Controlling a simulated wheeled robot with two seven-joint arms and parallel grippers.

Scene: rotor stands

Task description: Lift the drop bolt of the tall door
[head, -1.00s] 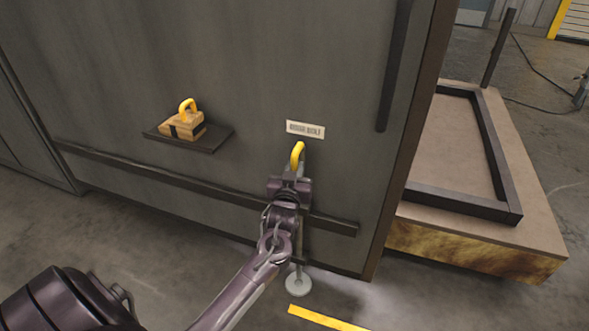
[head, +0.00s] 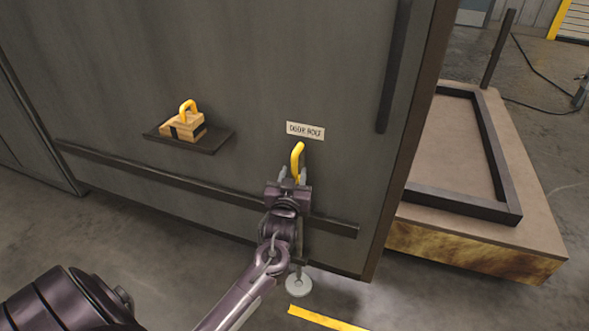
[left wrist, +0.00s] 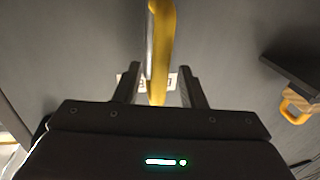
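The tall door (head: 250,80) is a dark grey panel standing shut across most of the head view. The drop bolt's yellow handle (head: 298,158) sticks out low on it, under a small "DOOR BOLT" label (head: 305,130). The bolt's rod runs down behind my arm to a pale round floor plate (head: 299,286). My left gripper (head: 291,176) is at the handle's lower part. In the left wrist view the handle (left wrist: 161,45) lies between the spread fingers (left wrist: 160,88), with gaps showing on both sides. My right gripper is not in view.
A small shelf (head: 215,142) on the door carries a wooden block (head: 184,127) with a yellow handle. A dark rail (head: 160,179) crosses the door low down. A framed platform (head: 470,150) stands right of the door. A yellow line (head: 325,318) marks the floor.

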